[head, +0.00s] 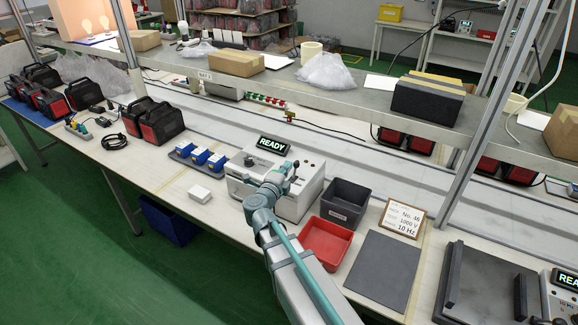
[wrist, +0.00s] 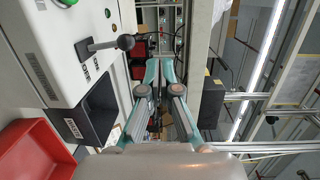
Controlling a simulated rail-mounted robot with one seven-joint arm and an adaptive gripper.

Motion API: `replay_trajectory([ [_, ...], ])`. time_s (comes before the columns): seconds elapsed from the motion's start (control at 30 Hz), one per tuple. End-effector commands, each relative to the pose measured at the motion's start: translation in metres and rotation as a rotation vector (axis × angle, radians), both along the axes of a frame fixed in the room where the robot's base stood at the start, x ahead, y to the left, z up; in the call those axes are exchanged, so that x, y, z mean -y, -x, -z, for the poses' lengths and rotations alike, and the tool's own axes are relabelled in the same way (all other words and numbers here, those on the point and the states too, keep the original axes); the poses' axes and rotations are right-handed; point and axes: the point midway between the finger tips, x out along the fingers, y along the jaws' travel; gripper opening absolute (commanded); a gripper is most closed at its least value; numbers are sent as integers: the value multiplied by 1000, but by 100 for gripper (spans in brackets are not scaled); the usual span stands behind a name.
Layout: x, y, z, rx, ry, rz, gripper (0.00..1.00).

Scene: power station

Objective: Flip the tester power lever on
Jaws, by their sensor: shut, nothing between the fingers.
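The tester (head: 312,190) is a white box on the bench with a lit READY display (head: 272,145) on top. Its face fills the upper left of the wrist view, turned on its side (wrist: 60,75). The power lever is a grey metal bar (wrist: 103,45) with a round black knob (wrist: 126,42), standing out from that face. My gripper (wrist: 160,68) has teal fingers drawn together, with nothing held. In the wrist view the fingers lie to the right of the knob, with a visible gap. In the head view my gripper (head: 286,177) is over the tester, and my arm hides part of its front.
A dark grey bin (head: 345,202) and a red bin (head: 325,242) stand right of the tester. A sign (head: 402,219) and a dark mat (head: 381,270) lie farther right. Blue boxes (head: 200,156) and a white box (head: 199,196) are at left. A shelf (head: 300,90) runs behind.

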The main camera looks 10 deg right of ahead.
Motion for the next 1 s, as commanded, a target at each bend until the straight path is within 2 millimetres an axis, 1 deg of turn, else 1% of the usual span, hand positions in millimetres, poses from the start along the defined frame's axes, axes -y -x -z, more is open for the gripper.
replay_trajectory([
  [0.03, -5, 12, -3, 2, -1, -2, 0],
  [0.1, -11, 21, -13, 3, -1, -3, 0],
  [0.3, -26, 44, -34, 1, -2, -1, 0],
  [0.4, -31, 50, -41, 1, 1, -1, 0],
  [0.6, -35, 57, -48, -1, 0, 1, 0],
  [1.0, -36, 57, -49, -1, 0, 1, 0],
])
